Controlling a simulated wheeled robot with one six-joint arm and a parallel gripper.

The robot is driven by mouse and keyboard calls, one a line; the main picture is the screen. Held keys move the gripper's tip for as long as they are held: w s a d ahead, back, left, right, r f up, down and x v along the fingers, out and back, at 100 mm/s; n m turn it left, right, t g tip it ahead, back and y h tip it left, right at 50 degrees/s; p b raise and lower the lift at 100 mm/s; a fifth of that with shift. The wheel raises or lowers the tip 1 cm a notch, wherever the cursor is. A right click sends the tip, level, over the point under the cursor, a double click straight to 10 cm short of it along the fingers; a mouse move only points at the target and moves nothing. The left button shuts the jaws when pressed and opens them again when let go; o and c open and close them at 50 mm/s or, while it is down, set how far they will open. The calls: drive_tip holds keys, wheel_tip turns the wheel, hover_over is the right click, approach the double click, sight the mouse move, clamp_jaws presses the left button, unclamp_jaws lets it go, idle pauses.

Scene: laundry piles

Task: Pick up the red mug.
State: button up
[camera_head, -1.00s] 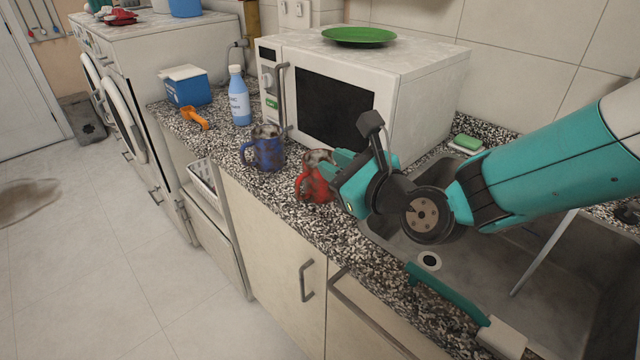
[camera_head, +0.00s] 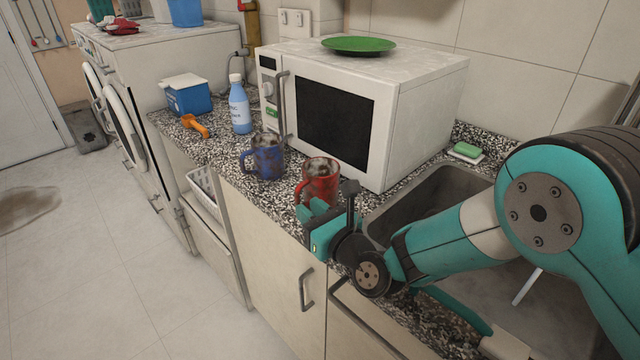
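The red mug (camera_head: 322,178) stands upright on the speckled counter in front of the microwave, its handle toward the left front. It has greyish, worn-looking patches near the rim. My gripper (camera_head: 318,218) is just in front of and below the mug in the picture, at the counter's front edge. Its teal fingers overlap the mug's lower part. I cannot tell whether they touch it, or how far apart the fingers are.
A blue mug (camera_head: 265,158) stands just left of the red mug. A blue-white bottle (camera_head: 239,108), an orange tool (camera_head: 195,126) and a blue box (camera_head: 188,97) are farther left. The white microwave (camera_head: 420,110), with a green plate (camera_head: 359,45) on top, is behind. The sink (camera_head: 425,196) lies right.

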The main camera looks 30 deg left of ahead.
sight(297, 198)
drive_tip(key=p+x, duration=0.1)
drive_tip(key=x, duration=0.3)
drive_tip(key=shift+w+a, duration=0.1)
drive_tip(key=shift+a, duration=0.3)
drive_tip(key=shift+r, duration=0.15)
clamp_jaws()
wheel_tip(297, 198, up, 20)
drive_tip(key=b, duration=0.2)
